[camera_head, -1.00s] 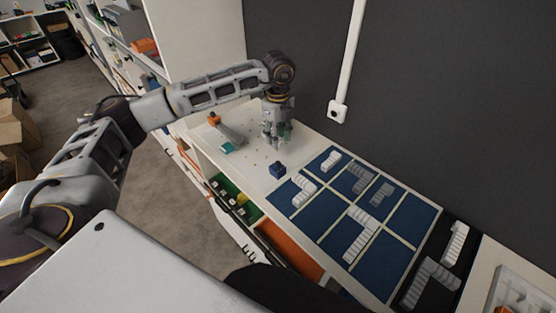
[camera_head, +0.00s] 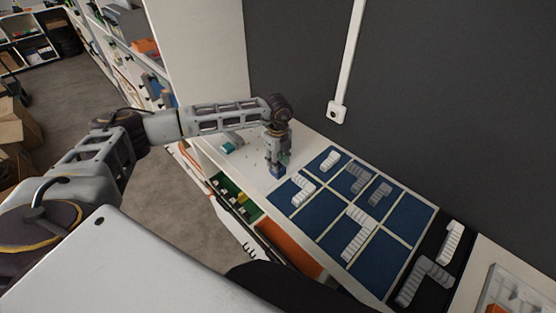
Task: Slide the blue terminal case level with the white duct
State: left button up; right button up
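The small dark blue terminal case (camera_head: 278,172) stands on the pale worktop, left of the blue mat. My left gripper (camera_head: 277,165) points down right at the case, and its fingers hide part of it. I cannot tell whether the fingers are closed on the case or only beside it. White ribbed duct pieces lie on the mat: a bent one (camera_head: 302,191) nearest the case, a short one (camera_head: 329,161) and a larger bent one (camera_head: 356,233). A white strip (camera_head: 352,50) also runs down the dark wall to a socket. My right gripper is not in view.
The blue mat (camera_head: 400,215) is divided by pale lines and also bears grey pieces (camera_head: 359,178). A black mat (camera_head: 413,297) with white pieces lies to the right. A teal item (camera_head: 229,147) lies behind left. Shelf bins (camera_head: 236,195) are below the front edge.

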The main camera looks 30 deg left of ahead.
pick_arm(q)
jog(key=shift+f, duration=0.1)
jog(key=c, duration=0.7)
grip_shut()
